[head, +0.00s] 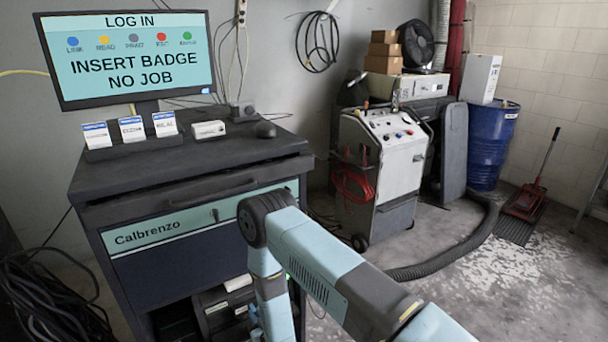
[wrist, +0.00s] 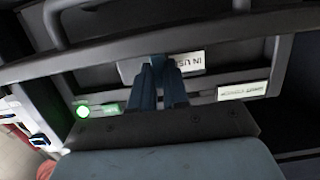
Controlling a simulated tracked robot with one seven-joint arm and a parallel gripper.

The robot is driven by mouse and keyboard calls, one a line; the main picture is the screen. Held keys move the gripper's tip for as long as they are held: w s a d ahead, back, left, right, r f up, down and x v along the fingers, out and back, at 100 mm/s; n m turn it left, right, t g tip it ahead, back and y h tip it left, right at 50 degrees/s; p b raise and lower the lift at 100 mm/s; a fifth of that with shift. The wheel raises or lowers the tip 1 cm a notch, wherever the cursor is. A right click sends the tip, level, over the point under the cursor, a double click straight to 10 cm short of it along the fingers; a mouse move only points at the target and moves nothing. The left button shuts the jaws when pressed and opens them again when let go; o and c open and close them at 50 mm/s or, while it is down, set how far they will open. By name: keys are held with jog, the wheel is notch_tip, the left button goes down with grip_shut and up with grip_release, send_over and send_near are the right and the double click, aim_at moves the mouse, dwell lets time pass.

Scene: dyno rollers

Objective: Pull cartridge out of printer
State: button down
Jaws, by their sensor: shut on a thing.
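The printer (head: 207,318) is a dark box on the low open shelf of the cabinet, partly hidden by my arm in the head view. Its dark front (wrist: 225,80) fills the upper part of the wrist view. The cartridge (wrist: 128,68) shows as a grey piece with a white label, upside down, seemingly reading "IN USE". My gripper (wrist: 158,68) has its two dark blue fingers close together over the cartridge, shut on it. The fingers hide the contact and part of the label. I cannot tell how far the cartridge sits inside the printer.
A green light (wrist: 83,112) glows beside the gripper. A white label strip (wrist: 243,91) is on the printer. The cabinet (head: 160,270) carries a monitor (head: 130,60) reading "INSERT BADGE NO JOB". A wheeled machine (head: 380,165) and a hose (head: 450,255) stand right; floor there is partly free.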

jog(key=shift+s, duration=0.1)
jog(key=c, duration=1.1)
grip_release()
jog(key=shift+o, duration=0.2)
